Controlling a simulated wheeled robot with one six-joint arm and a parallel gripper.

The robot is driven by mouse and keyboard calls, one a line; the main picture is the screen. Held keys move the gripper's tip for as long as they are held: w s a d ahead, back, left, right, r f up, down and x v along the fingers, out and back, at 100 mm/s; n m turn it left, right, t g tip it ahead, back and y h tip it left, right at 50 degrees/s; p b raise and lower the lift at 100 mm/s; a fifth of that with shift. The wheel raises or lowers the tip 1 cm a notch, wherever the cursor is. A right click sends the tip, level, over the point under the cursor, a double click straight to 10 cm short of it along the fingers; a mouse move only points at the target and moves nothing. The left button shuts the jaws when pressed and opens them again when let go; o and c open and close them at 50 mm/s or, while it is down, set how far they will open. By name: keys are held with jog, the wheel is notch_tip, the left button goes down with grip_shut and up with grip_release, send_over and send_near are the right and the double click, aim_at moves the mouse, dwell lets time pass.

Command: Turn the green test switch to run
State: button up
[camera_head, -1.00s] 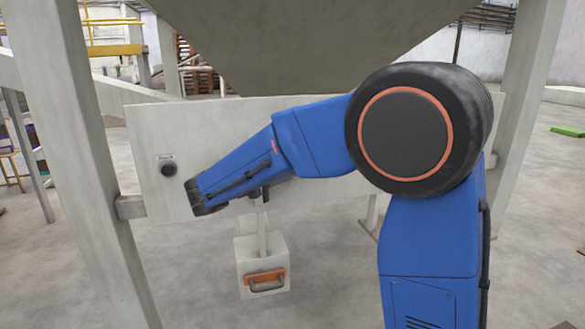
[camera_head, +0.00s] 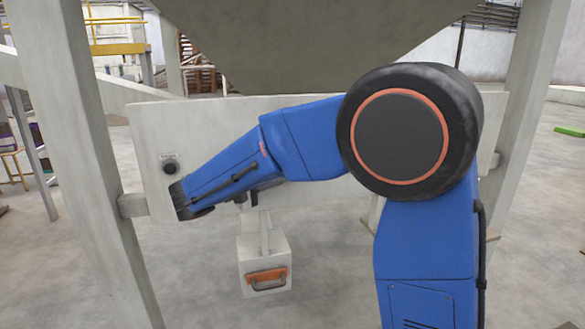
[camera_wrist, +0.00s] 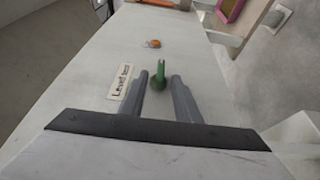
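The green test switch (camera_wrist: 159,78) shows in the wrist view as a small green knob with an upright bar on a pale panel (camera_wrist: 95,62). My gripper (camera_wrist: 160,85) is open, with one grey finger on each side of the knob. I cannot tell whether either finger touches it. In the head view my arm hides the switch and my fingers, in front of the same panel (camera_head: 225,118).
A small orange round part (camera_wrist: 152,43) sits on the panel beyond the switch. In the head view a black knob (camera_head: 170,168) is on the panel's left. A white box with an orange handle plate (camera_head: 265,275) hangs below. Frame posts (camera_head: 85,150) stand at both sides.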

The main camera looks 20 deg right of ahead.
jog(key=v, duration=1.3)
jog(key=shift+a, duration=0.2)
jog(key=shift+s+f, duration=0.1)
jog(key=s+d+f+g+y, duration=0.3)
jog(key=s+d, duration=0.2)
jog(key=d, duration=0.6)
jog(key=s+d+f+g+y, duration=0.25)
jog(key=s+d+y, duration=0.2)
jog(key=d, duration=0.65)
jog(key=s+d+f+m+t+y, duration=0.1)
jog(key=s+f+y, duration=0.3)
jog(key=s, duration=0.5)
jog(key=s+f+m+t+y, duration=0.2)
jog(key=s+f+m+y, duration=0.1)
jog(key=s+f+y, duration=0.2)
jog(key=shift+s+d+f+m, duration=0.35)
jog(key=shift+s+f, duration=0.6)
jog(key=shift+s, duration=1.35)
jog(key=shift+t, duration=0.25)
